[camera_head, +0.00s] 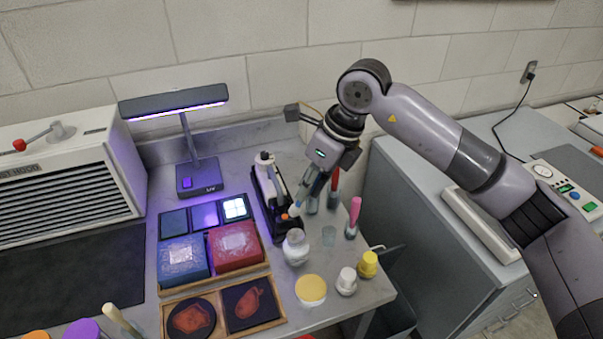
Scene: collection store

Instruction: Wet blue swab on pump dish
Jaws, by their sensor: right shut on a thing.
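My right gripper (316,188) reaches in from the right over the bench and is shut on the blue swab (297,207). The swab slants down to the left, and its pale blue-white end points at the pump dish. The pump dish (295,247) is a white bottle with a pale top, upright on the bench just below the swab's end. I cannot tell from this angle whether the swab touches it. The gripper hides the swab's upper part. My left gripper is not in view.
A black rack (270,212) stands left of the gripper. A red-handled tool (334,181) and a pink-handled tool (354,211) stand close on the right. A UV lamp (199,178) stands behind.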

